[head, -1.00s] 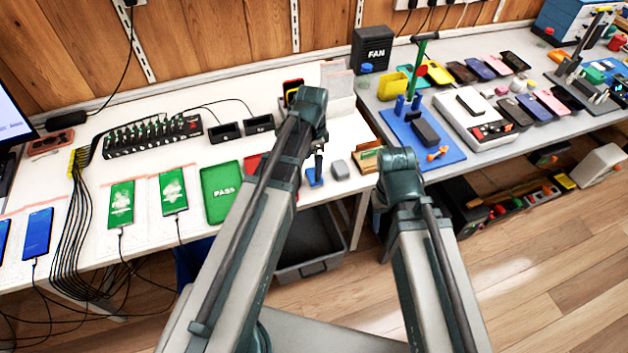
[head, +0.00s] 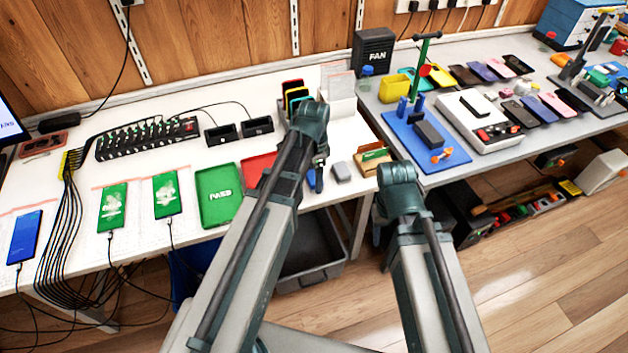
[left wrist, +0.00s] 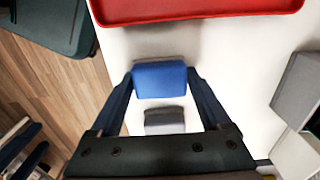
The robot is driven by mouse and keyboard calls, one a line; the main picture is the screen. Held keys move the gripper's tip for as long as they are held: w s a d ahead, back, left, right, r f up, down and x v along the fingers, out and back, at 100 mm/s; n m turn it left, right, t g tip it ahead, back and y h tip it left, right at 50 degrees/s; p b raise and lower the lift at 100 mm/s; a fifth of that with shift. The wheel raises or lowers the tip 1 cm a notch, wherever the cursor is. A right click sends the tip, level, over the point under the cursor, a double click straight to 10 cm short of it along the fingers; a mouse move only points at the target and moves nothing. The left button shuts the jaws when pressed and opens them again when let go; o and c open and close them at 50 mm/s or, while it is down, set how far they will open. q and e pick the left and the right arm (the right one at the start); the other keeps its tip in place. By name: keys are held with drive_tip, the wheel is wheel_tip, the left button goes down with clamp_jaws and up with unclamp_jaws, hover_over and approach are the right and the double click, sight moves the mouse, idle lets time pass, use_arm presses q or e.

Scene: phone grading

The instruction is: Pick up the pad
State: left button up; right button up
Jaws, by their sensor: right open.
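A small blue pad (left wrist: 160,80) lies between the fingertips of my left gripper (left wrist: 160,76) in the left wrist view, one finger at each side edge. I cannot tell whether the fingers press on it. In the head view my left gripper (head: 317,172) reaches down at the front of the white table, and the blue pad (head: 311,180) is partly hidden by it. A grey block (left wrist: 165,121) sits beside the pad; it also shows in the head view (head: 341,172). My right gripper (left wrist: 36,144) shows at the lower left of the left wrist view, open and away from the pad.
A red tray (left wrist: 200,8) lies close beyond the pad, and a green tray (head: 218,195) is farther left. A wooden box (head: 372,160) stands right of the grey block. A dark bin (head: 310,265) is below the table edge. Phones and cables fill the left.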

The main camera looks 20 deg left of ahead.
use_arm(q)
drive_tip(key=c, duration=0.7)
drive_tip(key=shift+r, duration=0.15)
use_arm(e)
drive_tip(key=shift+r, duration=0.15)
